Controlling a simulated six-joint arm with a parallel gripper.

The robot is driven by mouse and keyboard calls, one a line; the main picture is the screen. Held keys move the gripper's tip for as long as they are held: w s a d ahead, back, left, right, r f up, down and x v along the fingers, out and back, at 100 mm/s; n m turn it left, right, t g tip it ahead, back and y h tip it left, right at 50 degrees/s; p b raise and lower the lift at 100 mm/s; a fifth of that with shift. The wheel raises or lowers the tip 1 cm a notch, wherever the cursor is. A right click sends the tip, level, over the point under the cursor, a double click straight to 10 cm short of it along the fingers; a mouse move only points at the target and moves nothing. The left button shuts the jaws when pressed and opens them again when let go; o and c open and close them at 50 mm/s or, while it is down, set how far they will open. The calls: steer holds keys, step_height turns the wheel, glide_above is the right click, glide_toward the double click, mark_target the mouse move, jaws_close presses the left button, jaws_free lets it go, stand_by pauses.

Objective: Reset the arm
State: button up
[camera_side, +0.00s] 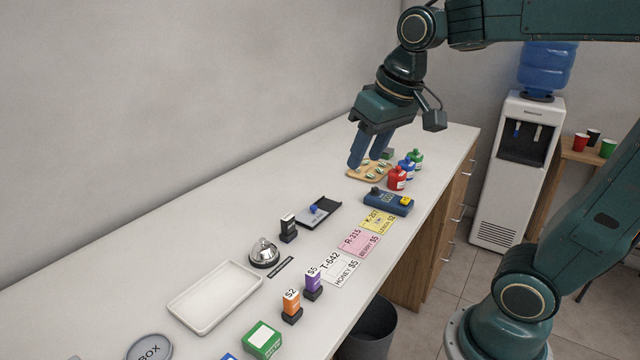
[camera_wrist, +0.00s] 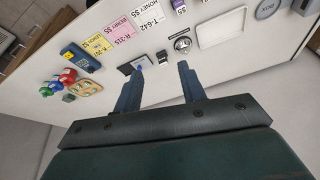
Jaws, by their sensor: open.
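My gripper (camera_side: 364,149) is open and empty, raised above the far part of the counter (camera_side: 215,230). In the side view its blue fingers hang in front of the wooden board (camera_side: 354,174), which holds small green-and-white pieces. In the wrist view the two fingers (camera_wrist: 158,88) are spread apart with nothing between them. Beyond the fingertips in that view lie the black tray with a blue piece (camera_wrist: 126,68) and the silver bell (camera_wrist: 182,44).
Red, blue and green bottles (camera_side: 397,179) stand beside the board. A blue card device (camera_side: 388,202), price cards (camera_side: 360,243), a white tray (camera_side: 214,297) and small boxes line the counter. A wall runs along the left; a water cooler (camera_side: 516,170) stands right.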

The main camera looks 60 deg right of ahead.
steer(key=s+a+f+n, duration=0.1)
steer(key=s+f, duration=0.1)
steer(key=s, duration=0.3)
steer(key=s+a+f+n+t, duration=0.1)
steer(key=s+a+f, duration=0.1)
steer(key=s, duration=0.3)
steer(key=shift+n+t, duration=0.3)
stand_by(1.0)
